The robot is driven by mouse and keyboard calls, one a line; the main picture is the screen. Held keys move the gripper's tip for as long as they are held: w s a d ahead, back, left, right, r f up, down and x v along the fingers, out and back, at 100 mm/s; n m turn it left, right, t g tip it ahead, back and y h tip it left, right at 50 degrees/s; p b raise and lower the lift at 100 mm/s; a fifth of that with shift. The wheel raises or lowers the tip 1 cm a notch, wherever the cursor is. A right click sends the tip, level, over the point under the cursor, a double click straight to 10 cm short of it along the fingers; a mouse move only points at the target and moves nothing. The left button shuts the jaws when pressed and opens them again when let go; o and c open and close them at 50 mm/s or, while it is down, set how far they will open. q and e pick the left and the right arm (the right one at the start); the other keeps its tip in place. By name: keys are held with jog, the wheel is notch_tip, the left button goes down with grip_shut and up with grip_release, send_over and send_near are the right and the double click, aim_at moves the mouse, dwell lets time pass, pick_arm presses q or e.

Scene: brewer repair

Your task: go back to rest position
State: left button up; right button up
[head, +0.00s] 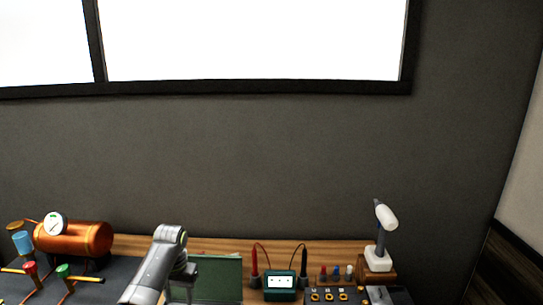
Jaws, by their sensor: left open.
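My left arm comes up from the bottom edge of the head view, in front of the bench. My left gripper (181,291) is low in the picture, partly hidden and cut off by the bottom edge. It is open, and I see nothing held in it. It is in front of the left side of a dark green panel (218,277); I cannot tell whether they touch. My right gripper is not in view.
A copper boiler (75,239) with a gauge (55,224) and coloured-handled valves is at the left. A green meter (279,284) with red and black probes stands right of the panel. A white-headed tool (386,217) stands on a wooden block (379,275). A window (250,40) is above.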

pick_arm(q)
jog(key=s+a+f+t, duration=0.1)
jog(key=s+a+f, duration=0.1)
jog(key=s+f, duration=0.6)
jog(key=s+a+f+t, duration=0.15)
jog(key=s+f, duration=0.25)
jog(key=s, duration=0.8)
jog(key=s+a+r+n+t+y, duration=0.1)
jog(key=s+r, duration=0.2)
jog(key=s, duration=0.8)
jog(key=s+a+r+t, duration=0.1)
jog(key=s+r, duration=0.3)
jog(key=s, duration=0.8)
notch_tip(320, 180, down, 33)
jog(key=a+g+b, duration=0.1)
jog(key=g+b, duration=0.1)
jog(key=b, duration=0.6)
jog(key=s+f+b, duration=0.3)
jog(key=s+f, duration=0.4)
jog(key=f, duration=0.4)
jog(key=s+d+f+b, duration=0.1)
jog(key=s+f+b, duration=0.2)
jog(key=s+f, duration=0.5)
notch_tip(320, 180, down, 3)
jog(key=shift+d+r+g, duration=0.15)
jog(key=shift+g, duration=0.3)
